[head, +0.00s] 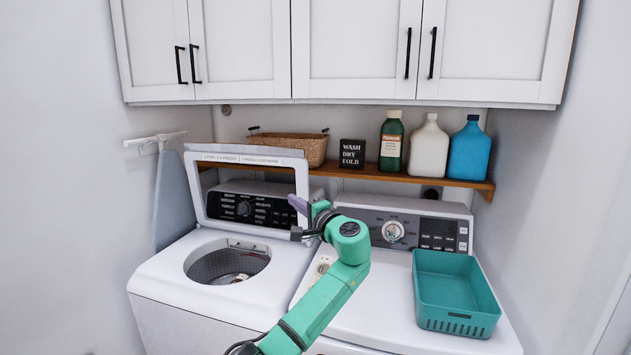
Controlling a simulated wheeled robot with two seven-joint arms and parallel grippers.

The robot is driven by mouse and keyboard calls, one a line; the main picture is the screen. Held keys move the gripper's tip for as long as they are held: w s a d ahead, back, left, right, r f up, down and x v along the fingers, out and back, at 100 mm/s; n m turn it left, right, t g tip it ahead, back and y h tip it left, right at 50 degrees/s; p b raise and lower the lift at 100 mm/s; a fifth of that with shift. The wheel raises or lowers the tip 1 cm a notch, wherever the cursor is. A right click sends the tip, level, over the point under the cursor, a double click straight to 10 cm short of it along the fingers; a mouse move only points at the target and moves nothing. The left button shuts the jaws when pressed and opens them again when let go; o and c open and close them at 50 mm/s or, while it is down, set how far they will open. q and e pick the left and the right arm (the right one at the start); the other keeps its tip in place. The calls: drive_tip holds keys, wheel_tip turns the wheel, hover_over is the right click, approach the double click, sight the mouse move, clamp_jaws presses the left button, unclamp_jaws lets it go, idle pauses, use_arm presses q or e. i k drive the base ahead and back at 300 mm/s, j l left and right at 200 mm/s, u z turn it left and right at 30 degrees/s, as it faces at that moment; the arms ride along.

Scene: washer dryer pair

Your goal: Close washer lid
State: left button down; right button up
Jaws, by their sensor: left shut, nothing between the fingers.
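The white washer (225,305) stands on the left, with its round drum opening (228,264) uncovered. Its lid (250,159) is open and stands raised at the back, leaning slightly backward. The washer's dark control panel shows through the lid's window. My left gripper (300,218) is shut and empty, at the end of the green arm coming up from the bottom. In the picture it overlaps the lid's lower right edge; I cannot tell whether it touches the lid. My right gripper is out of view.
The dryer (375,300) stands close on the right, with a teal basket (460,318) on top. Behind, a wooden shelf (400,177) holds a wicker basket (290,146), a black sign (352,154) and several bottles. White cabinets (350,50) hang above. An ironing board (172,205) hangs at left.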

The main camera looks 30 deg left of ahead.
sight(243, 187)
drive_tip(key=i+j, duration=0.2)
drive_tip(key=i, duration=0.2)
drive_tip(key=i+j, duration=0.2)
drive_tip(key=i, duration=0.25)
drive_tip(key=i+j, duration=0.2)
drive_tip(key=i, duration=0.2)
